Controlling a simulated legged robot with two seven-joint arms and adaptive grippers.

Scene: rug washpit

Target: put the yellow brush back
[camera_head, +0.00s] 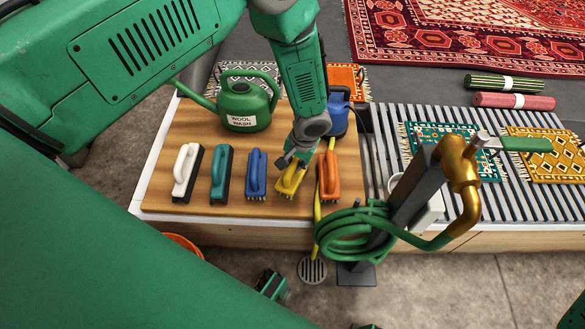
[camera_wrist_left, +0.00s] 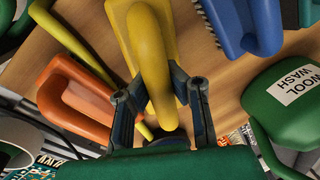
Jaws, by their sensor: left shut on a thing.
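The yellow brush (camera_head: 290,182) is in the row on the wooden board, between the blue brush (camera_head: 257,176) and the orange brush (camera_head: 328,176). It looks slightly turned compared with its neighbours. I cannot tell whether its bristles touch the board or hang just above it. My left gripper (camera_head: 293,160) reaches down from above and is shut on its handle. In the left wrist view the yellow handle (camera_wrist_left: 152,50) runs between the two fingers (camera_wrist_left: 160,100). My right gripper is not in view.
White (camera_head: 186,172) and teal (camera_head: 221,174) brushes stand left in the row. A green watering can (camera_head: 243,106) and a blue container (camera_head: 338,112) stand behind. A post with a coiled green hose (camera_head: 350,232) and brass tap (camera_head: 459,165) stands front right. Slats (camera_head: 390,140) hold small rugs.

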